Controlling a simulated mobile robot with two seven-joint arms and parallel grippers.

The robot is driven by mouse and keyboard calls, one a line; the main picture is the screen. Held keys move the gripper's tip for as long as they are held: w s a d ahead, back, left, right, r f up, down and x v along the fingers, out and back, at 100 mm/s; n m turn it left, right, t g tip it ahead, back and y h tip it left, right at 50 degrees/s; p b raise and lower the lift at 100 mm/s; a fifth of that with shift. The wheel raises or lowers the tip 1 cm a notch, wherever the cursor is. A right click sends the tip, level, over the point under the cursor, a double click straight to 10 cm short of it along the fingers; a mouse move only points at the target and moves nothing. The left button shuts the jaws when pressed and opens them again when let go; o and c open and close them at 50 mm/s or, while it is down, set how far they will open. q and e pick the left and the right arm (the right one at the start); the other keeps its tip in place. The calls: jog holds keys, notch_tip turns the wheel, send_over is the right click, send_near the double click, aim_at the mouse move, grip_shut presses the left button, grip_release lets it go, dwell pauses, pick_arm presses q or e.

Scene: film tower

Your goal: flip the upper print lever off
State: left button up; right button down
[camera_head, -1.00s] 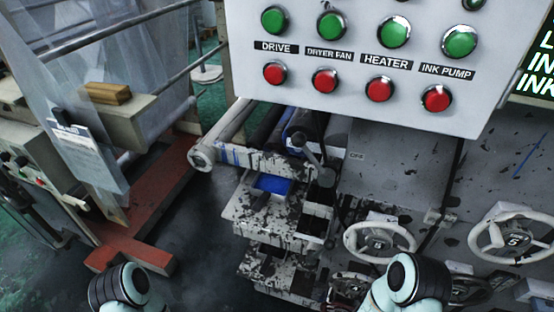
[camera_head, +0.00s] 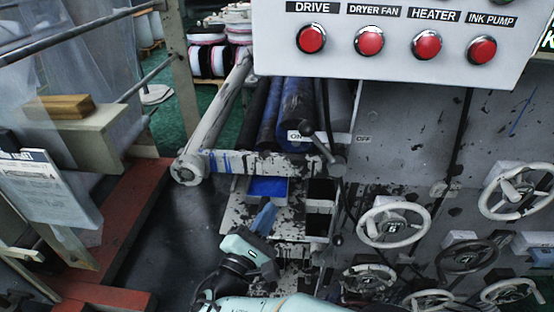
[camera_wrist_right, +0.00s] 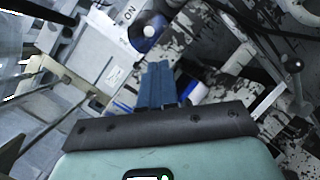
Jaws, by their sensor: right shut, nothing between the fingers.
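The upper print lever (camera_head: 324,150) is a dark lever with a round grey knob. It sits between a white ON label (camera_head: 295,136) on its left and an OFF label (camera_head: 363,139) on its right, with its knob down and to the right of its pivot. My right gripper (camera_head: 264,218) has blue fingers, shut and empty, below and left of the lever and apart from it. A knobbed lever (camera_wrist_right: 292,64) shows at right there; I cannot tell which one. My left gripper is out of view.
The control box (camera_head: 400,50) with red buttons overhangs the lever. A lower lever knob (camera_head: 337,239) stands below. White handwheels (camera_head: 394,225) fill the right side. Rollers (camera_head: 285,108) lie behind the lever.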

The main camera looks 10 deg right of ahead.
aim_at(323, 149)
notch_tip(323, 149, up, 6)
jog(key=s+a+m+t+h, duration=0.1)
jog(key=a, duration=0.1)
jog(key=shift+s+f+t, duration=0.15)
jog(key=shift+t, duration=0.25)
jog(key=s+d+r+x, duration=0.1)
jog(key=x, duration=1.1)
jog(key=shift+d+r+p, duration=0.45)
jog(key=shift+r, duration=0.05)
jog(key=shift+s+r+m+h, duration=0.15)
jog(key=shift+m+h, duration=0.15)
